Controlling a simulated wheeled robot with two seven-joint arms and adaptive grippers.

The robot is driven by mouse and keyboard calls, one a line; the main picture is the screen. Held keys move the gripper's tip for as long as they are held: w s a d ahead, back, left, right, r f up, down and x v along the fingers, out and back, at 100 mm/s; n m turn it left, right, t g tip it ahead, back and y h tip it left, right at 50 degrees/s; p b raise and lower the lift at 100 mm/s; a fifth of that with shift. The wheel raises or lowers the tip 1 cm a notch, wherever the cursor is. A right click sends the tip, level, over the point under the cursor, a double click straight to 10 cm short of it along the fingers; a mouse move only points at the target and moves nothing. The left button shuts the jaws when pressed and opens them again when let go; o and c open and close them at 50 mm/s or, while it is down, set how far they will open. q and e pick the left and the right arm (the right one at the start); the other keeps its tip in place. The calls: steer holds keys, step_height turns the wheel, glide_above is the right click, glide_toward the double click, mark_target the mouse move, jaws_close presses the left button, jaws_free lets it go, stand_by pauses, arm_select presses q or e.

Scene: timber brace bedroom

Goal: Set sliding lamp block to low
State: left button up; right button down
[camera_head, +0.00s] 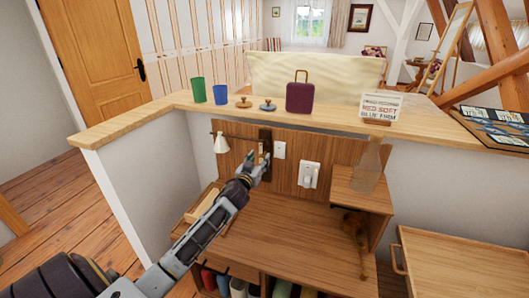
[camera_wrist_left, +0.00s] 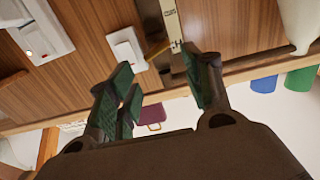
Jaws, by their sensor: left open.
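A dark upright rail (camera_head: 265,138) is fixed to the wooden back panel, with a small white lamp shade (camera_head: 221,143) on a thin arm to its left. In the left wrist view, a cream label strip (camera_wrist_left: 171,22) runs along the dark rail (camera_wrist_left: 163,60); its small lettering is unreadable. My left gripper (camera_head: 257,161) is at the rail and hides part of it and the lamp block. In the wrist view its fingers (camera_wrist_left: 160,82) are apart, on either side of the rail's end. I cannot make out the block's setting or any contact. My right gripper is not in view.
White wall switches (camera_head: 309,175) (camera_head: 280,150) sit right of the rail. A glass bottle (camera_head: 367,170) stands on the raised shelf at right. The ledge (camera_head: 150,107) above holds green (camera_head: 198,90) and blue cups (camera_head: 221,94), and a purple case (camera_head: 300,98). The desktop below is largely clear.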

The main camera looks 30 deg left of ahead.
mark_target(266, 149)
arm_select(q)
steer(key=shift+x, duration=3.75)
jaws_close()
